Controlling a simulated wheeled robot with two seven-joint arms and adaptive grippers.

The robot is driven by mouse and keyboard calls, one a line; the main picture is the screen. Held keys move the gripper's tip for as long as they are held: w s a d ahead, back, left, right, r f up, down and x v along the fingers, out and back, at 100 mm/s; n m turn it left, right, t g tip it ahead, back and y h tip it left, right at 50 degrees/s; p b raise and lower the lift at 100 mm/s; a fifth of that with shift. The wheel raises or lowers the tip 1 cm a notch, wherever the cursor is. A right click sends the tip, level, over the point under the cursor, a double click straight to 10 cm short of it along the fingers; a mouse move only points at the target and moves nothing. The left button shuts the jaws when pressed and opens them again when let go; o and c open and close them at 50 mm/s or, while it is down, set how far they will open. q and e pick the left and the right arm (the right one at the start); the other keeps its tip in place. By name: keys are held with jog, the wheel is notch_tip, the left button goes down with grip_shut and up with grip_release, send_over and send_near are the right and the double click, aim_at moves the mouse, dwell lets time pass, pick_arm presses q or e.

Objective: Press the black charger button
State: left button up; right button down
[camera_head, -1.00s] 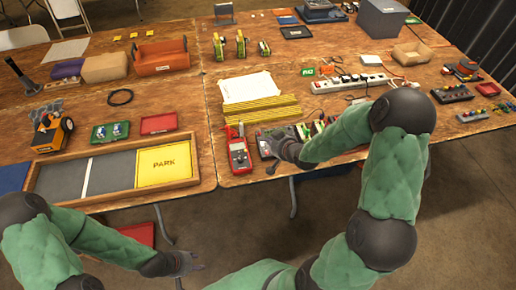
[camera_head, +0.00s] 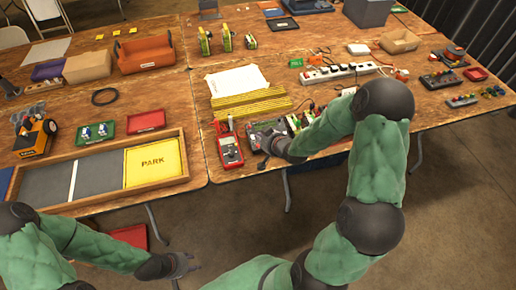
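My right gripper (camera_head: 264,143) reaches over the front edge of the right-hand table, at a dark box with coloured parts (camera_head: 266,127) that may be the charger. The gripper and forearm cover much of this box. I cannot make out the black button, nor whether the fingertips touch anything. Whether these fingers are open or shut is unclear. My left gripper (camera_head: 190,264) is low in front of the tables, away from the box. Its fingers look apart and empty.
A red multimeter (camera_head: 230,152) lies just left of my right gripper. Yellow striped strips (camera_head: 252,103) and a white sheet (camera_head: 236,80) lie behind it. A power strip (camera_head: 338,72) is further back. A wooden tray with a yellow PARK panel (camera_head: 153,163) fills the left table's front.

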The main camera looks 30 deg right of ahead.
pick_arm(q)
jog(key=shift+f+b, duration=1.55)
jog(key=shift+f, duration=0.3)
pick_arm(e)
jog(key=shift+w+d+f, duration=0.1)
jog(key=shift+w+f, duration=0.1)
jog(key=shift+f, duration=0.95)
jog(key=shift+w+f, duration=0.2)
jog(key=shift+f, duration=0.95)
pick_arm(q)
jog(key=shift+f, duration=0.1)
pick_arm(e)
jog(key=shift+f, duration=0.1)
pick_arm(q)
jog(key=shift+f+b, duration=0.3)
jog(key=shift+b, duration=0.1)
pick_arm(e)
jog(key=shift+w+f, duration=0.1)
jog(key=shift+f, duration=0.2)
pick_arm(q)
jog(key=shift+f+b, duration=0.35)
pick_arm(e)
jog(key=shift+f, duration=0.35)
pick_arm(q)
jog(key=shift+r+p, duration=0.5)
pick_arm(e)
jog(key=shift+r, duration=0.75)
